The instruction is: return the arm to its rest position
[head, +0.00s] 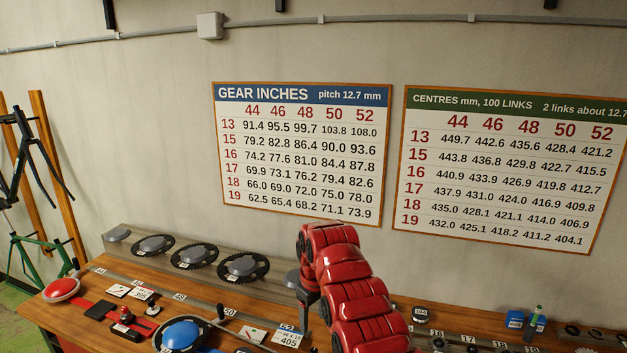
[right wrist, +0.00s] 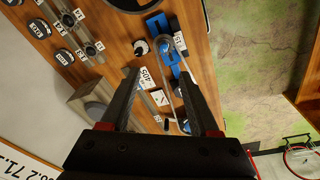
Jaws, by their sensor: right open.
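My right arm, red, rises from the bottom middle of the head view and bends over the workbench. My right gripper shows in the right wrist view (right wrist: 160,82), its two dark fingers spread apart with nothing gripped. It hangs above the wooden bench (right wrist: 205,95), pointing down at it. A white card marked 405 (right wrist: 145,77) shows between the fingers. In the head view the fingertips cannot be made out clearly. My left gripper is not in view.
The bench holds dark chainrings (head: 194,256), a red dome (head: 61,289), a blue dome (head: 182,335) and small sprockets (head: 438,343). A blue fixture with a chain loop (right wrist: 160,28) lies beyond the fingers. Two charts (head: 300,150) hang on the wall. Space above the bench's left part is clear.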

